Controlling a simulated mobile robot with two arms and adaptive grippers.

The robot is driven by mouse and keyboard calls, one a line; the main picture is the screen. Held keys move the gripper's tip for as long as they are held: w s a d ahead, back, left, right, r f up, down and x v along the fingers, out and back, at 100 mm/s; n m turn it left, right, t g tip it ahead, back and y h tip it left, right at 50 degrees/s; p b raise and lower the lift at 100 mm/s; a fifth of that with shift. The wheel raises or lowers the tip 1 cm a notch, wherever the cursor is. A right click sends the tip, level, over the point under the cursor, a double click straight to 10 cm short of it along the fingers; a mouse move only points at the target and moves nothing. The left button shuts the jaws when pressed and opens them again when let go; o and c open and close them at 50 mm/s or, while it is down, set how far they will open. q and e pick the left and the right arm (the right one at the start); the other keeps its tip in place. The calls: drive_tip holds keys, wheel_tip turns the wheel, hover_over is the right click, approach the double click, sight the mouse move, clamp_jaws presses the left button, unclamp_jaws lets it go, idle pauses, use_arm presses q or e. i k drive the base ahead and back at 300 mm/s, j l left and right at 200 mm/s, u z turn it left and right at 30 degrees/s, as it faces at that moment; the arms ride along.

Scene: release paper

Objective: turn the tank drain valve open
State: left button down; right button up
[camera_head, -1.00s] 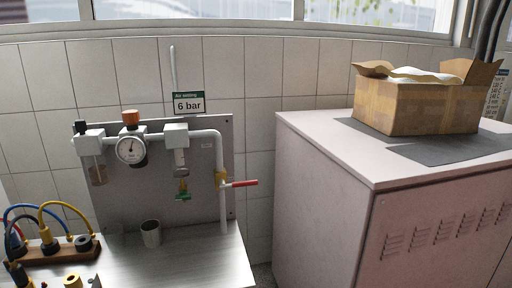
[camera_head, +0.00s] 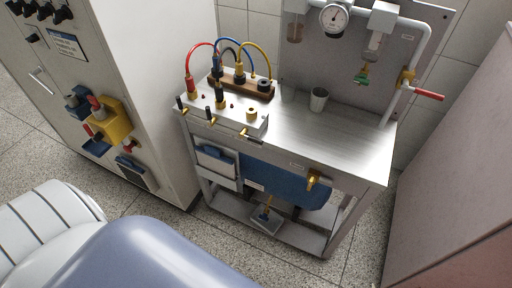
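A blue tank (camera_head: 281,181) lies under the metal bench. A brass valve (camera_head: 266,211) hangs below the tank, above a small tray (camera_head: 266,222) on the lower shelf; this looks like the drain valve, but its handle position is too small to tell. Another brass fitting (camera_head: 313,181) sits at the tank's upper right, near a small label. Neither of my grippers is in view.
A red-handled valve (camera_head: 424,93) is on the wall pipe. A grey cabinet (camera_head: 158,140) stands left, another cabinet (camera_head: 455,170) right. Speckled floor (camera_head: 300,268) is clear in front.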

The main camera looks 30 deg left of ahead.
sight(264, 217)
drive_tip(key=u, duration=0.8)
drive_tip(key=i+j, duration=0.1)
drive_tip(key=j, duration=0.2)
drive_tip(key=i+j, duration=0.15)
drive_tip(key=j+z, duration=0.05)
drive_tip(key=j, duration=0.05)
